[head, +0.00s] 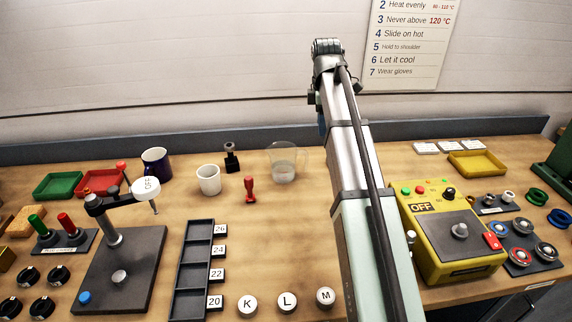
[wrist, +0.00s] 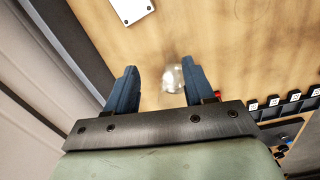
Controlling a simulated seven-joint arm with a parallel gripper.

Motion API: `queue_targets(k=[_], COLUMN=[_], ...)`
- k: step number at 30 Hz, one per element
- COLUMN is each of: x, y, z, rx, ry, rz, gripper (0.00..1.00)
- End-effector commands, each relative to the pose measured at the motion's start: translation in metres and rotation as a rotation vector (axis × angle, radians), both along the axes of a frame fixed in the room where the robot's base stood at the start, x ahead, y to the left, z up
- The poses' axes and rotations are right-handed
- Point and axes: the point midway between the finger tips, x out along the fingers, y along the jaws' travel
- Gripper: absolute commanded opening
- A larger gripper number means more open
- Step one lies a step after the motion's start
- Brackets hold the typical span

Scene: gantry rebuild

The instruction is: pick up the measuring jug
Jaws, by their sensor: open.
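The clear measuring jug (head: 282,164) stands upright near the back of the wooden table, just left of my arm in the head view. It also shows in the wrist view as a pale, see-through shape (wrist: 172,78), beyond the gap between my fingers and nearer the right one. My gripper (wrist: 160,64) is open, with two blue fingers spread apart and nothing held between them. In the head view my gripper is mostly hidden behind my arm; only a bit of blue shows. I cannot tell its height above the jug.
A white mug (head: 208,180), a red stamp (head: 250,190) and a dark stamp (head: 231,158) stand left of the jug. A dark blue mug (head: 157,163) is further left. A yellow control box (head: 440,235) stands right of my arm. Bare wood lies in front of the jug.

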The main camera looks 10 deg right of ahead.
Motion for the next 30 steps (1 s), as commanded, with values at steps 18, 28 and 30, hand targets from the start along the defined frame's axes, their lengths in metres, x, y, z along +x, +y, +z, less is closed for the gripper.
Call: queue_targets(k=[18,28,30], x=[-0.006,-0.004,-0.004], y=[0.039,0.039,0.040], z=[-0.056,-0.083,-0.084], rx=[0.035,0.034,0.034], ry=[0.017,0.014,0.014], rz=[0.063,0.063,0.063], gripper=[0.53,0.53,0.53])
